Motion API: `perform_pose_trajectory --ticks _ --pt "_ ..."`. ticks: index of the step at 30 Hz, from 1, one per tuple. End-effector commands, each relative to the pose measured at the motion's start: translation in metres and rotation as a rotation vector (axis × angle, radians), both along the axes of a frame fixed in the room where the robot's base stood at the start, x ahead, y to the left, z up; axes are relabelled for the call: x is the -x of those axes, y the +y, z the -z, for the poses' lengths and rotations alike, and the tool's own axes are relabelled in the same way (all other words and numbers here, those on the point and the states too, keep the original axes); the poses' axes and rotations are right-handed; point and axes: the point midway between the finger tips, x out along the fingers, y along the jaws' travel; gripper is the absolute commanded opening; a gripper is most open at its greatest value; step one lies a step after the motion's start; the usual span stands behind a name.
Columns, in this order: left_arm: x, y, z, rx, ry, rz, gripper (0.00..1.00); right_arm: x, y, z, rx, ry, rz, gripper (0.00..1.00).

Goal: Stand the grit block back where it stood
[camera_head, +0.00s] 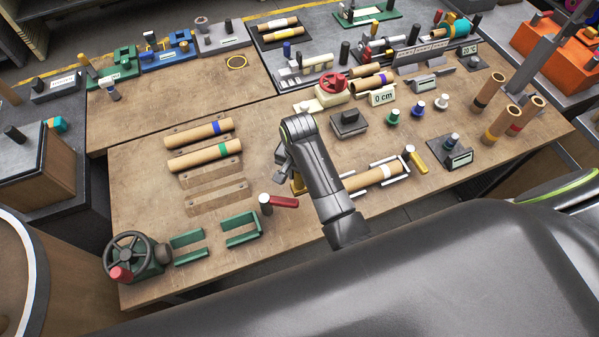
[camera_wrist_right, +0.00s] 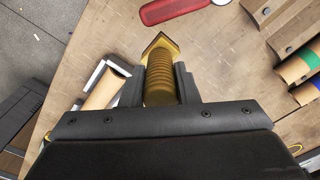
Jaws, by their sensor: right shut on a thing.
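My right gripper (camera_head: 289,170) is over the front middle of the bench, partly hidden by its own arm. In the right wrist view its fingers (camera_wrist_right: 160,82) are shut on a ribbed brown piece with a yellow end, which I take to be the grit block (camera_wrist_right: 161,78). In the head view only a bit of yellow of the grit block (camera_head: 297,186) shows below the gripper. I cannot tell whether it touches the bench. My left gripper is not in view.
A red-handled tool (camera_head: 284,202) lies just left of the gripper. A felt roll in a white frame (camera_head: 376,177) lies to its right. Two felt rolls (camera_head: 205,155) rest on holders farther left. Green brackets (camera_head: 241,229) and a handwheel (camera_head: 128,254) stand at front left.

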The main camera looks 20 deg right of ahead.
Motion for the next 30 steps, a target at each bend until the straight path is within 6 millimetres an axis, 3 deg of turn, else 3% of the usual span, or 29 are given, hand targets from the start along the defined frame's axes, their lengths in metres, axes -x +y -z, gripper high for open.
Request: perform_pose_trajectory --ticks 15,30 --pt "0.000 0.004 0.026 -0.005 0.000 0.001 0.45 0.000 0.000 0.050 0.001 0.001 0.001 0.01" --pt "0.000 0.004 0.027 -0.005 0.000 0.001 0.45 0.000 0.000 0.055 0.000 0.000 0.000 0.01"
